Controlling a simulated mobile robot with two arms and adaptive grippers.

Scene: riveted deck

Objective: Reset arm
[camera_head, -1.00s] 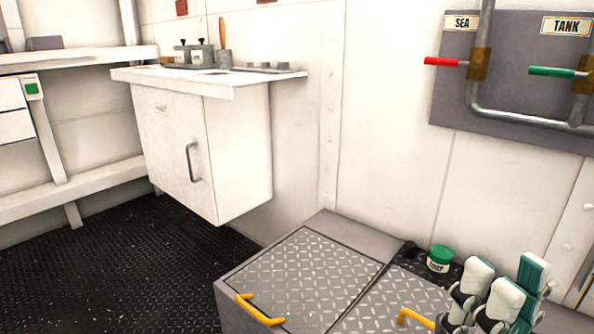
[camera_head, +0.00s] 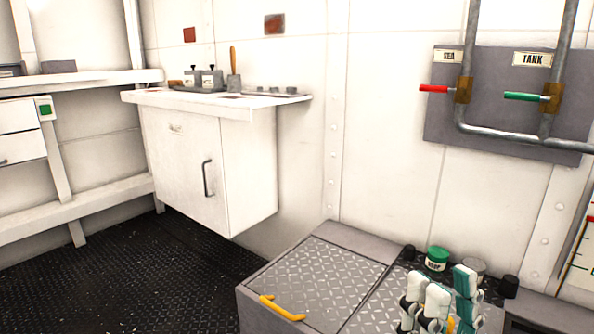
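My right gripper (camera_head: 447,296) is at the bottom right of the head view, in front of the grey deck locker. Its white and teal finger pads point up and stand apart, with a gap between them. I see nothing held in it. A bit of yellow shows low between the fingers. My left gripper is not in view.
The grey locker (camera_head: 315,267) has tread-plate lids and a yellow handle (camera_head: 281,308). A white cabinet (camera_head: 190,175) and red and green valve levers are on the walls. Dark floor is clear at left.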

